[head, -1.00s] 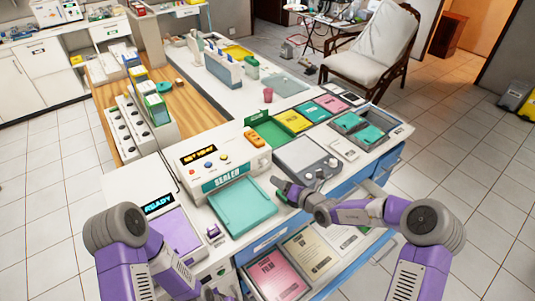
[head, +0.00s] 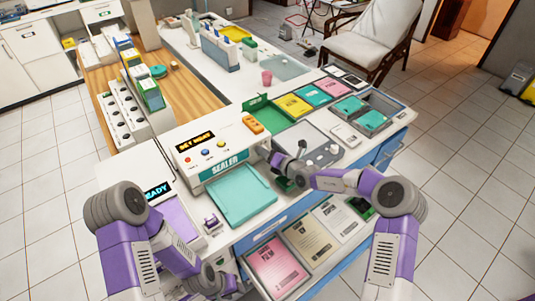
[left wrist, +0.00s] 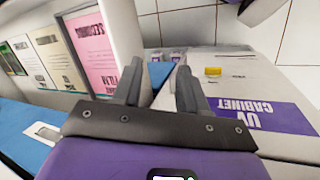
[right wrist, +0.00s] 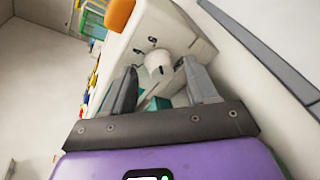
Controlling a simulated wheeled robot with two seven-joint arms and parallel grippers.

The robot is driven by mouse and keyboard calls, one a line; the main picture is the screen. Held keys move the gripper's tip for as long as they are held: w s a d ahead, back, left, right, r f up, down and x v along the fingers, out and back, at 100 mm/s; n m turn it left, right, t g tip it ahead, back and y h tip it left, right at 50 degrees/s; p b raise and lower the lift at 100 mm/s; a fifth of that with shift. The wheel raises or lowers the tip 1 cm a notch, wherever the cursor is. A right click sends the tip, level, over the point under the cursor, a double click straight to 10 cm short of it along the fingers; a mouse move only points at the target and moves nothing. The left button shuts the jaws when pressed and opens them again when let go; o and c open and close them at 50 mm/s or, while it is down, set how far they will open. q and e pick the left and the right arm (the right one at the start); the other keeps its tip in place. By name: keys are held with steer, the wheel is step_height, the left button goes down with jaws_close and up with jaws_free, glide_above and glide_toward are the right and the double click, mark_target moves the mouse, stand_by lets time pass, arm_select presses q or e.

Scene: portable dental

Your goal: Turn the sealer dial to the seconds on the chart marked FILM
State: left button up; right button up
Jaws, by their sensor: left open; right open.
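The white sealer (head: 225,152) stands on the counter with a lit display and a teal tray (head: 240,196) in front. A white round dial (right wrist: 158,62) shows on its side face in the right wrist view; its markings are not readable. My right gripper (head: 281,170) is open beside that face, and the dial lies just beyond and between its fingertips (right wrist: 158,80). In the open drawer lies a pink chart (head: 277,263); the words SECONDS and FILM show in the left wrist view (left wrist: 95,48), its number unreadable. My left gripper (head: 224,285) is open and empty near the drawer.
Other sheets (head: 310,238) lie beside the pink chart. The UV cabinet (left wrist: 225,105) is by my left gripper.

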steer(key=c, duration=1)
steer(key=shift+c, duration=0.2)
steer(key=shift+a+r+n+h+p, duration=0.1)
steer(key=shift+n+h+p, duration=0.25)
steer(key=shift+n, duration=0.35)
steer(key=shift+n+t, duration=0.3)
steer(key=shift+n, duration=0.2)
steer(key=shift+n+t+h+b, duration=0.5)
steer(key=shift+n+h+b, duration=0.25)
steer(key=shift+n, duration=0.65)
